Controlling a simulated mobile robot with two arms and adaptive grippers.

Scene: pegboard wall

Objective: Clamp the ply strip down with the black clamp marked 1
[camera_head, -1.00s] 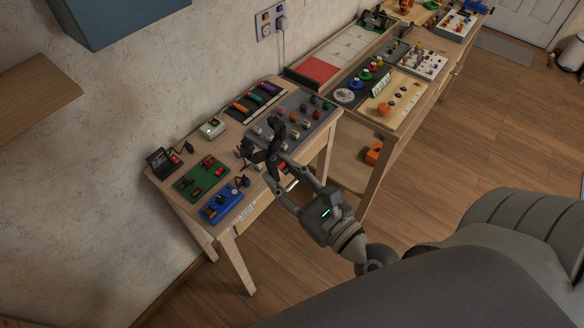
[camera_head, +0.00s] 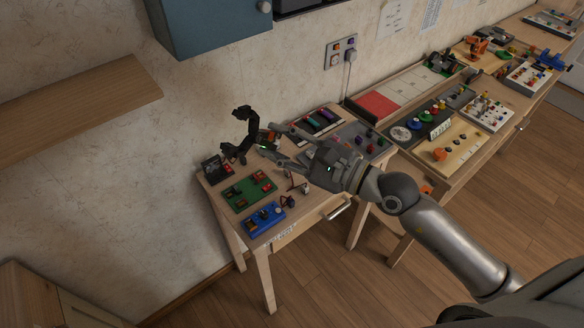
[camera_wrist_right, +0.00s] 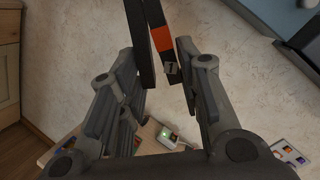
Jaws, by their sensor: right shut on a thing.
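My right gripper (camera_head: 268,139) is shut on a black clamp (camera_head: 237,150) and holds it up in front of the wall, over the back left of the near table. In the right wrist view the clamp (camera_wrist_right: 145,45) stands between my fingers (camera_wrist_right: 157,75). It has an orange band and a small tag marked 1 (camera_wrist_right: 171,68). I cannot make out the ply strip in either view. My left gripper is not in view.
The near table carries a green board (camera_head: 249,192), a blue board (camera_head: 264,219) and a small black device (camera_head: 213,168). A blue cabinet (camera_head: 207,25) and a wooden shelf (camera_head: 75,110) hang on the wall. More tables with boards run off to the right.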

